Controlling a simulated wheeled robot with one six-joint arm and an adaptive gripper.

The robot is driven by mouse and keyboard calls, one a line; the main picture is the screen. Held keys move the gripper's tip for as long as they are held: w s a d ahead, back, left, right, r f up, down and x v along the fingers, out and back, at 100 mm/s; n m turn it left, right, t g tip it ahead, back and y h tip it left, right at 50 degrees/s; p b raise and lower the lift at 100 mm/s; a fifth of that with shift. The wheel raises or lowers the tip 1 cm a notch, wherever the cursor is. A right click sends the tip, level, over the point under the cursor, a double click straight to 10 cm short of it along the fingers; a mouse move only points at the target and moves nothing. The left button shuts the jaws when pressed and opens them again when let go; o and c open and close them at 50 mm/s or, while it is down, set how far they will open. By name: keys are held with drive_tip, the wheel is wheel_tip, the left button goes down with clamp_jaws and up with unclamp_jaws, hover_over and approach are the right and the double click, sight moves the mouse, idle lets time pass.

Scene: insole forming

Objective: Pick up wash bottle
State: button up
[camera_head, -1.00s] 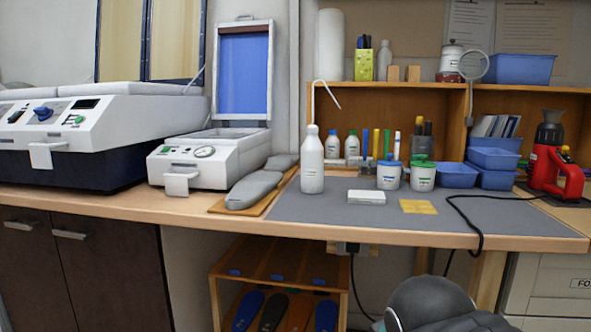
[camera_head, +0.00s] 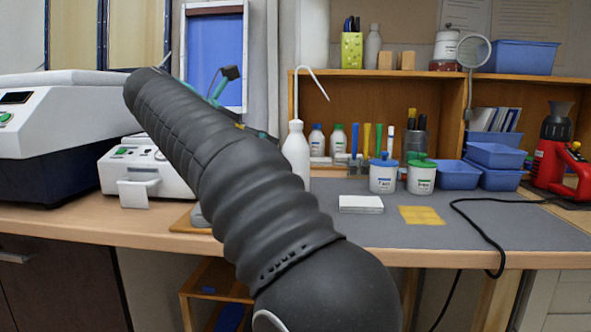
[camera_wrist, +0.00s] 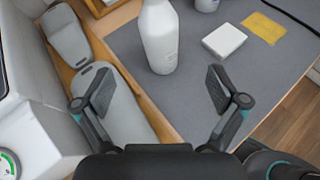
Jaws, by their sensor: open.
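The wash bottle (camera_head: 296,148) is white with a thin bent spout. It stands upright on the grey mat, partly behind my arm in the head view. In the wrist view its white body (camera_wrist: 159,38) stands beyond my gripper, its top cut off by the frame edge. My gripper (camera_wrist: 155,90) is open and empty, its two fingers spread wide on either side of the line to the bottle, short of it and not touching it. In the head view the gripper is mostly hidden behind my arm.
Grey insole forms (camera_wrist: 115,100) lie on a wooden board left of the bottle. A white block (camera_head: 361,204) and a yellow sheet (camera_head: 421,215) lie to its right. Two lidded tubs (camera_head: 383,177) stand nearby. A white press (camera_head: 150,178) is at left.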

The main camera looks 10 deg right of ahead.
sight(285, 147)
drive_tip(key=shift+h, duration=0.4)
drive_tip(key=x, duration=0.5)
drive_tip(key=w+x, duration=0.1)
drive_tip(key=x, duration=0.2)
drive_tip(key=shift+w+r, duration=0.15)
drive_tip(key=shift+r, duration=0.1)
drive_tip(key=shift+s+b+x, duration=0.25)
drive_tip(key=shift+b+x, duration=0.45)
drive_tip(key=shift+x, duration=1.85)
drive_tip(key=shift+d, duration=0.2)
drive_tip(key=c, duration=1.7)
drive_tip(key=shift+r, duration=0.1)
